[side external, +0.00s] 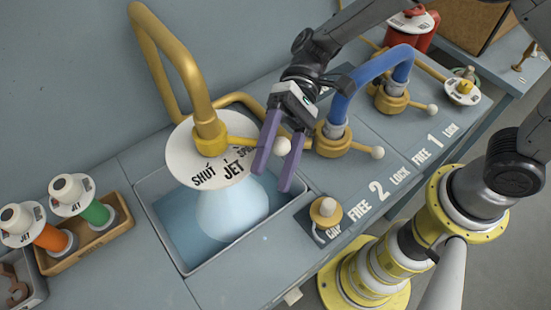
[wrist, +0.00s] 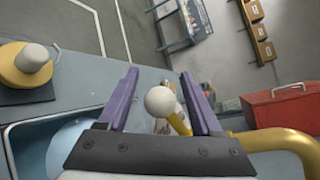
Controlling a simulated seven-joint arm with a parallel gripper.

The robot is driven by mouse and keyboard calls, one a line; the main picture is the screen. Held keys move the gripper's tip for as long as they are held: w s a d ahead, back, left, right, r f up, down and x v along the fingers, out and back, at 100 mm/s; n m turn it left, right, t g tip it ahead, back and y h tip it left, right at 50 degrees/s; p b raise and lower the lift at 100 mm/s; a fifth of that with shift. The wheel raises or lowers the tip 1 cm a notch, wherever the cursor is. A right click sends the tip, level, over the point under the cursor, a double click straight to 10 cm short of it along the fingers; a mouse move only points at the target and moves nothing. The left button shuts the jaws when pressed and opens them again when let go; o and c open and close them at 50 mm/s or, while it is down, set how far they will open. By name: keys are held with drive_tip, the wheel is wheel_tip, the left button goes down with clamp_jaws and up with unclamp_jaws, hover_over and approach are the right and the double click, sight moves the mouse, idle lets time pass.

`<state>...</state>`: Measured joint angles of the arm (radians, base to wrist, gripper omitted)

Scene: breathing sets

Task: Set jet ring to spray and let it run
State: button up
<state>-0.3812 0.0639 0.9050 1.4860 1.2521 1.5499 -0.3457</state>
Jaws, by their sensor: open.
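The jet ring is a white disc (side external: 184,158) on a brass spout, marked SHUT, JET and a partly hidden SPRAY. Its brass lever with a white ball knob (side external: 283,146) points right, beside the SPRAY lettering. A wide pale-blue cone of water (side external: 228,212) falls below the disc into the basin (side external: 180,245). My gripper (side external: 272,180) is open, with its purple fingers on either side of the knob. In the wrist view the knob (wrist: 160,102) sits between the fingers (wrist: 159,74), with gaps on both sides.
A blue hose (side external: 345,95) and two other brass valves with levers stand on the right. A capped fitting (side external: 325,210) is near the basin's front right corner. Orange and green bottles sit in a wooden tray (side external: 85,250) at left. A red box (wrist: 285,107) shows in the wrist view.

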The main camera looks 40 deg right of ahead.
drive_tip(key=v, duration=1.4)
drive_tip(key=shift+a, duration=0.1)
